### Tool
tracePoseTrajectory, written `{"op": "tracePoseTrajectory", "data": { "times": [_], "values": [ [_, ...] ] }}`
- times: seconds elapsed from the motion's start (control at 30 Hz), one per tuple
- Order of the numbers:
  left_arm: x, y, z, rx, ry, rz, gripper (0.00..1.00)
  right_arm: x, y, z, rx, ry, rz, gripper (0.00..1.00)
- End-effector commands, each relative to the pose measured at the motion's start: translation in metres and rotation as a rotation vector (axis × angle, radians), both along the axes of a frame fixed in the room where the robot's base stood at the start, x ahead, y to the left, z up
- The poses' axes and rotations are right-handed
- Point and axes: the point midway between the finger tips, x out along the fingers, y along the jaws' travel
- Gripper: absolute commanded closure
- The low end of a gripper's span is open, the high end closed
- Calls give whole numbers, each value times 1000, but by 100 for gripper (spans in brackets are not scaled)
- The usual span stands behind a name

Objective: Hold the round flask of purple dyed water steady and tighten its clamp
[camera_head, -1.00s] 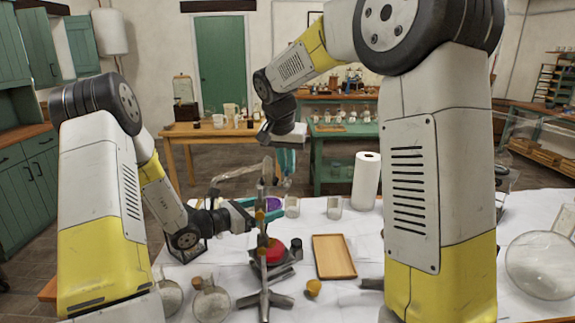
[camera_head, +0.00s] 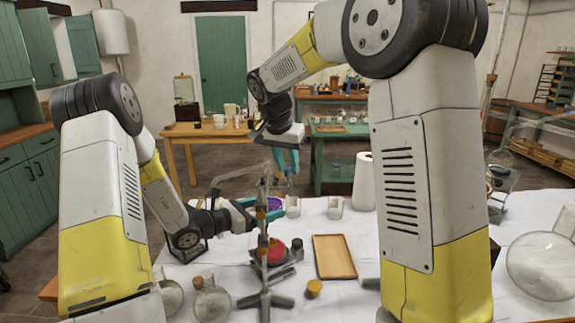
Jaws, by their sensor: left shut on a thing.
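The round flask of purple dyed water (camera_head: 274,203) is at the metal stand (camera_head: 264,282), mostly hidden behind the stand's rod and clamp parts; only a bit of purple shows. The clamp, with a small orange knob (camera_head: 262,216), is on the rod in front of the flask. My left gripper (camera_head: 262,213) reaches in from the left, its teal fingers shut on the flask, partly hidden by the rod. My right gripper (camera_head: 286,162) hangs above and behind the stand, teal fingers pointing down, apart and empty.
A red round item (camera_head: 273,250) sits low by the stand. A wooden tray (camera_head: 334,257), a yellow-orange stopper (camera_head: 314,288), glass beakers (camera_head: 335,208) and a paper towel roll (camera_head: 364,182) are on the white-covered table. Glass flasks (camera_head: 211,301) stand at front left, a large one (camera_head: 541,265) at right.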

Motion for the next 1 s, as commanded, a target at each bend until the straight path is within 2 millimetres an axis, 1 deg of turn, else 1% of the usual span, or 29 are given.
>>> {"op": "tracePoseTrajectory", "data": {
  "times": [0.3, 0.43, 0.57, 0.8, 0.9, 1.0],
  "values": [
    [1, 1, 0, 0, 0, 3, 54, 0, 0, 0, 1, 0, 0, 67],
    [1, 1, 0, 0, 0, 3, 54, -3, 2, 8, 1, -2, 2, 67],
    [1, 1, 0, 0, 0, 3, 54, -10, 6, 30, 3, -5, 2, 67],
    [1, 1, 0, 0, 0, 3, 54, -28, 15, 77, 2, -3, 2, 67],
    [1, 1, 0, 0, 0, 3, 54, -34, 17, 93, 2, -2, 1, 67],
    [1, 1, 0, 0, 0, 3, 54, -38, 19, 103, 1, -2, 1, 67]
  ]
}}
